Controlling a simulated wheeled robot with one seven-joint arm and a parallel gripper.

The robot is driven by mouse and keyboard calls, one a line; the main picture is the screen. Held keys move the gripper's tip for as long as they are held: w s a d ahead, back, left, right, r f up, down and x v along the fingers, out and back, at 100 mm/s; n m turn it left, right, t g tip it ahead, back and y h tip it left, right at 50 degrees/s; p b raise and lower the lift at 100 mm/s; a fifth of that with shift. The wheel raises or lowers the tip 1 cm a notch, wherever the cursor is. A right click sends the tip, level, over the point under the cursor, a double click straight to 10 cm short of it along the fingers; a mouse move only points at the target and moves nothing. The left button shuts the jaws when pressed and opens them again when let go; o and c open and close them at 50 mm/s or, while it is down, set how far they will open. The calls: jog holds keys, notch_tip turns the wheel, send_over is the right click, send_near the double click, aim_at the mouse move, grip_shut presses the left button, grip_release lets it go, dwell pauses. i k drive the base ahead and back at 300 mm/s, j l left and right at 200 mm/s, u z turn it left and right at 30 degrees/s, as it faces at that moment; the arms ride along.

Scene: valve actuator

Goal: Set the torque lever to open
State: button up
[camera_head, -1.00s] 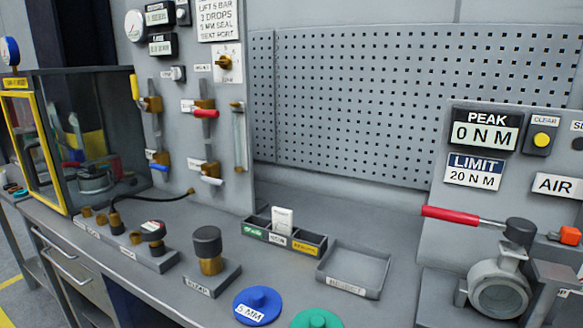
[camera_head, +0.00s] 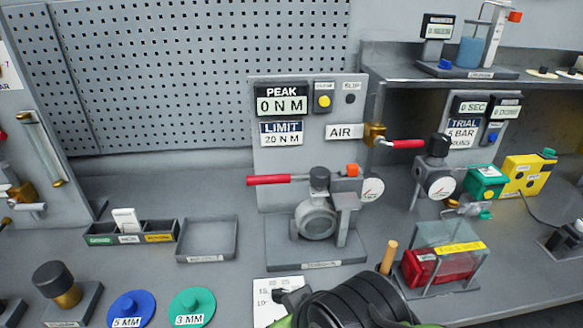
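The torque lever (camera_head: 268,180) is a red-handled lever on a dark cap above a grey round valve body (camera_head: 316,222) in a bench fixture. It lies nearly level and points left, below the panel reading PEAK 0 N M (camera_head: 281,105) and LIMIT 20 N M (camera_head: 281,135). Part of my arm, black and ribbed with green edges, shows at the bottom centre, well short of the lever and not touching it. Dark parts at its left end overlap a white card (camera_head: 263,290). I cannot make out the fingers or their opening.
A second red-handled valve (camera_head: 405,144) sits right of the AIR label. A clear guard over a red block (camera_head: 430,268) and an upright wooden handle (camera_head: 389,257) stand in front right. An empty tray (camera_head: 207,257) and blue (camera_head: 131,306) and green (camera_head: 192,302) discs lie left.

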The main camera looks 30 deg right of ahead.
aim_at(319, 177)
jog(key=k+l+z, duration=0.15)
jog(key=z, duration=0.25)
jog(key=k+l+z, duration=0.15)
jog(key=z, duration=0.3)
jog(key=i+l, duration=0.05)
jog(key=l, duration=0.05)
